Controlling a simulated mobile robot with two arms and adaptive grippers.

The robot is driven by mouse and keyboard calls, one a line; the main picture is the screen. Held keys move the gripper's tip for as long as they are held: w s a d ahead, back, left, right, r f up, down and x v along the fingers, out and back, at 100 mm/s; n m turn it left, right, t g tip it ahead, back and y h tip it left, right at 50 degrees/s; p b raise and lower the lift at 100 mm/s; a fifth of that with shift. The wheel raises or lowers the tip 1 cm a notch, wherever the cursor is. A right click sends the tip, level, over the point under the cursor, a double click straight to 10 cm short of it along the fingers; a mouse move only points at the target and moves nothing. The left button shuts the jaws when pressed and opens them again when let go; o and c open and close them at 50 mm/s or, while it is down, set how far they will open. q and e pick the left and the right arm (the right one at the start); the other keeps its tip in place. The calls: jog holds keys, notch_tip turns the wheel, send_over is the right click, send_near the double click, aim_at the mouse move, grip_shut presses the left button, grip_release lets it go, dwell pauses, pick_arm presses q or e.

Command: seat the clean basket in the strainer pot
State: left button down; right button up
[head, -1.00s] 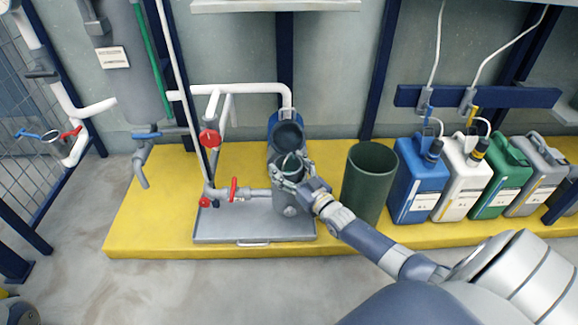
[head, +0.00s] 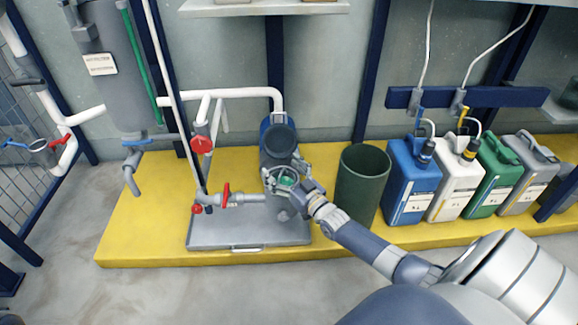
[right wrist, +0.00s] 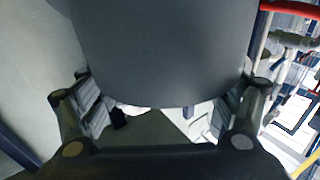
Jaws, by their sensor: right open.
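The strainer pot (head: 285,212) is a grey upright body on the pipe line, with its dark round lid (head: 278,139) swung open behind it. My right gripper (head: 286,178) is at the pot's mouth, its fingers spread apart. A small round piece with a green inside, seemingly the basket (head: 288,181), shows between the fingers at the mouth. Whether it is fully seated cannot be told. In the right wrist view, a large dark grey curved surface (right wrist: 165,55) fills the space between and beyond the open fingers (right wrist: 155,110). My left gripper is out of view.
The pot stands over a grey tray (head: 215,238) on a yellow platform (head: 140,225). A red valve handle (head: 226,193) and pipes are to its left. A dark green bin (head: 361,190) stands close on the right, by my arm. Several jugs (head: 412,185) line up further right.

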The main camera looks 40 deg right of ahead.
jog(key=shift+g, duration=0.6)
jog(key=s+f, duration=0.1)
jog(key=s+a+f, duration=0.1)
jog(key=f, duration=0.3)
jog(key=shift+s+a+f, duration=0.1)
jog(key=shift+s+a, duration=0.1)
jog(key=shift+s, duration=0.2)
jog(key=s+d+r+t, duration=0.1)
jog(key=s+r, duration=0.2)
jog(key=s, duration=0.5)
jog(key=shift+s+d, duration=0.3)
jog(key=shift+d, duration=0.1)
jog(key=shift+s+r, duration=0.3)
jog(key=shift+r, duration=0.15)
